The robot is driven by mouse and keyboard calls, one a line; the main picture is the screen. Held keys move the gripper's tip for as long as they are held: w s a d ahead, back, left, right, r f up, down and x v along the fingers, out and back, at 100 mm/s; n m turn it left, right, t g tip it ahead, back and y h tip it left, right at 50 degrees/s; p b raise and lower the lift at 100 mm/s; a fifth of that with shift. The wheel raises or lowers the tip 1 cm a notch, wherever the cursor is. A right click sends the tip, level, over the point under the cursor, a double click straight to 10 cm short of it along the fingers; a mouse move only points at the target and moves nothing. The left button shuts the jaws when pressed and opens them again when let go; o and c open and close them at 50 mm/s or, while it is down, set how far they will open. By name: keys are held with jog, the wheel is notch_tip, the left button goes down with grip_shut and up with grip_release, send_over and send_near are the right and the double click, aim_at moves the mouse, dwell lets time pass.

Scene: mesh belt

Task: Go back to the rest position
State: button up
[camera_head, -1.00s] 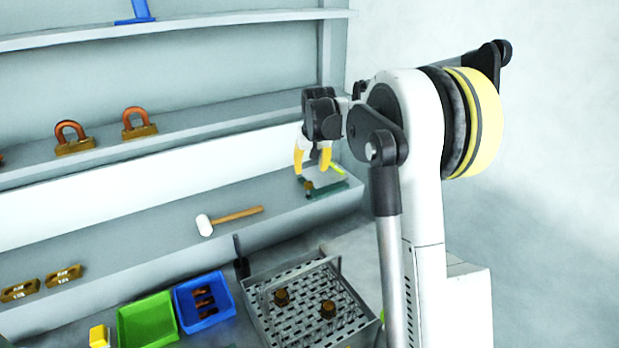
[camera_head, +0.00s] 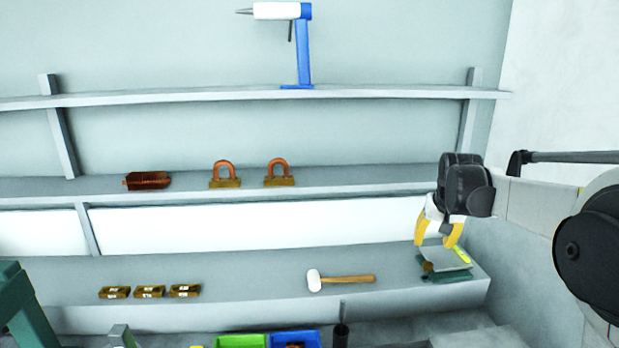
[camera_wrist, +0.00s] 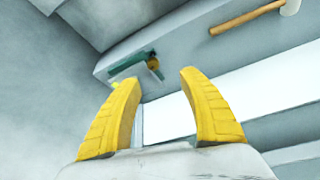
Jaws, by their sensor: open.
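My gripper (camera_head: 438,236) shows at the right in the head view, with its yellow fingers pointing down, just above a small green and grey item (camera_head: 446,264) at the right end of the lower shelf. In the wrist view, the two yellow fingers (camera_wrist: 160,105) are spread wide with nothing between them. The green and grey item also shows there (camera_wrist: 135,68), beyond the fingertips and apart from them. I cannot tell exactly what it is.
A white-headed mallet (camera_head: 345,280) and several brass blocks (camera_head: 150,292) lie on the lower shelf (camera_head: 240,275). Shackle-like pieces (camera_head: 224,175) stand on the middle shelf. A blue stand (camera_head: 303,55) is on the top shelf. Green (camera_head: 242,341) and blue (camera_head: 310,338) bins show below.

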jog(key=s+a+r+n+t, duration=0.1)
jog(key=s+a, duration=0.6)
jog(key=s, duration=0.5)
jog(key=s+a+r+n+t, duration=0.1)
jog(key=s+a+r, duration=0.1)
jog(key=s+a, duration=0.7)
jog(key=s+a+f+n+y, duration=0.15)
jog(key=s+f, duration=0.35)
jog(key=s, duration=0.6)
notch_tip(320, 180, down, 10)
jog(key=b, duration=0.9)
jog(key=shift+s+a+r+t, duration=0.1)
jog(key=shift+a+t, duration=0.05)
jog(key=shift+t, duration=0.15)
